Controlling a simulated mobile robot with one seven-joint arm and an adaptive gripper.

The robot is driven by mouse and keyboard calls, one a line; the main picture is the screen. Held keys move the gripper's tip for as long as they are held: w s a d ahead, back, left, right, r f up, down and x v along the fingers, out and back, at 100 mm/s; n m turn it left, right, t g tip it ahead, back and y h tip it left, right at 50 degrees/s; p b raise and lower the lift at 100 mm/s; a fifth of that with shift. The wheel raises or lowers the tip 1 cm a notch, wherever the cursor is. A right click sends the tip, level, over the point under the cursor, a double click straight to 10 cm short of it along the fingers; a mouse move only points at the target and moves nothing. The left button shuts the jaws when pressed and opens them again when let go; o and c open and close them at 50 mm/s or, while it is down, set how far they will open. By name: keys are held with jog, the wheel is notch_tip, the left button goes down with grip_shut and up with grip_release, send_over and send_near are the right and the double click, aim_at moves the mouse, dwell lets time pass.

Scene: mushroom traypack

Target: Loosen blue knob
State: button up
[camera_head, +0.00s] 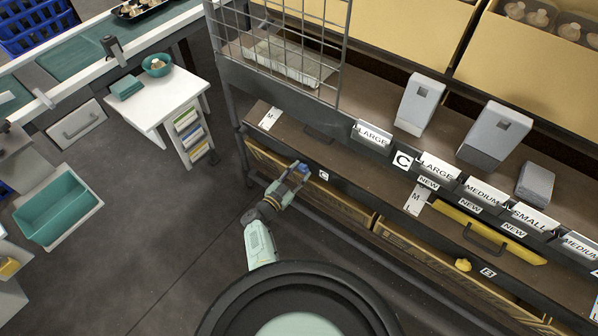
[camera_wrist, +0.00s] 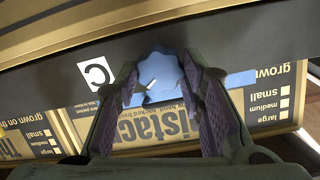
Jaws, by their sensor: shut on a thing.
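The blue knob (camera_wrist: 158,76) sits on the dark front edge of the shelf, beside a white label with the letter C (camera_wrist: 97,74). It is a lobed knob with a small white mark on its face. My gripper (camera_wrist: 160,92) reaches it from the front, with one finger on each side, and is shut on it. In the head view my gripper (camera_head: 293,176) is at the shelf's front edge, and a small part of the knob (camera_head: 304,168) shows at its tip.
A yellow knob (camera_head: 463,265) sits farther right on the same edge by a B label (camera_head: 488,272). A yellow bar with a dark handle (camera_head: 490,232) lies on the shelf. Cardboard boxes (camera_head: 340,205) stand below the edge. The floor (camera_head: 170,240) to the left is clear.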

jog(key=n+p, duration=0.1)
jog(key=n, duration=0.4)
jog(key=shift+n, duration=0.3)
jog(key=shift+n+p, duration=0.35)
jog(key=shift+n, duration=1.95)
jog(key=o, duration=1.1)
jog(key=shift+o, duration=0.2)
jog(key=v, duration=1.2)
